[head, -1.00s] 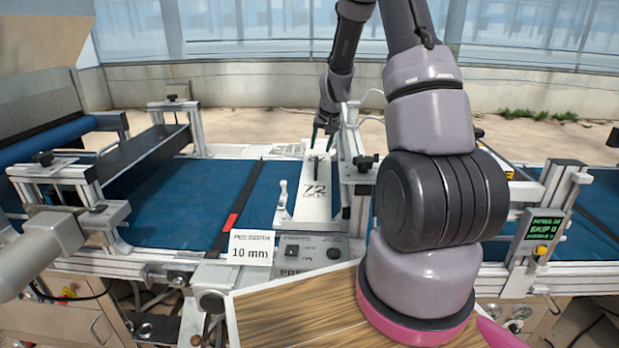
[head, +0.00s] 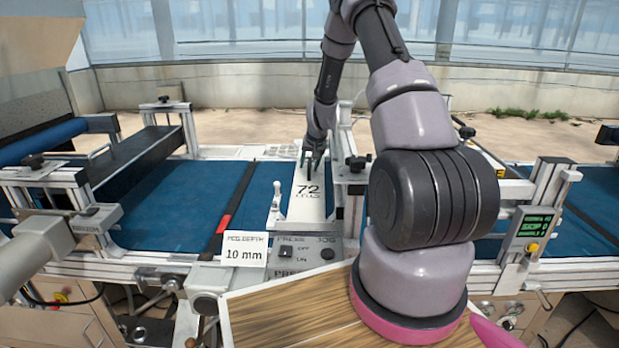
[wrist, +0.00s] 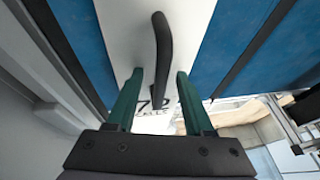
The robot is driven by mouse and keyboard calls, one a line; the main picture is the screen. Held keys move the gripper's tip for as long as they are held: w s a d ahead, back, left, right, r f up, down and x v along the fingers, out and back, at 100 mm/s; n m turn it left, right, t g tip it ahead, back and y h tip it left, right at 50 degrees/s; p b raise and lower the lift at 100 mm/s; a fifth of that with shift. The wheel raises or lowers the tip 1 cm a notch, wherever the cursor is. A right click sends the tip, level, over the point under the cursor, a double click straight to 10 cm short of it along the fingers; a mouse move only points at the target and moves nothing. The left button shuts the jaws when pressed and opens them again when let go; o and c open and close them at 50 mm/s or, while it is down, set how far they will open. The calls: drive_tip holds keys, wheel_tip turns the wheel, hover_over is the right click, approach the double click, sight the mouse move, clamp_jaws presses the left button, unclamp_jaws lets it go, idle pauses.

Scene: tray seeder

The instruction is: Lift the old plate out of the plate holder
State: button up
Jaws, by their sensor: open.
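The old plate (head: 308,209) is a white strip marked "72" and lies in the plate holder between the blue belts. A dark curved handle (wrist: 162,45) stands on the plate in the wrist view. My gripper (head: 313,168) is at the far part of the plate, its fingers pointing down. In the wrist view my gripper (wrist: 158,88) is open, with one green finger on each side of the handle's near end. The handle looks apart from both fingers. How deep the handle sits between them is hard to tell.
A small white lever (head: 276,197) stands just left of the plate. A metal post frame (head: 352,185) rises close on its right. A "10 mm" card (head: 245,250) and a press and jog panel (head: 305,250) are in front. Blue belt (head: 165,205) spreads left.

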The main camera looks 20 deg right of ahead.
clamp_jaws()
idle(1.4)
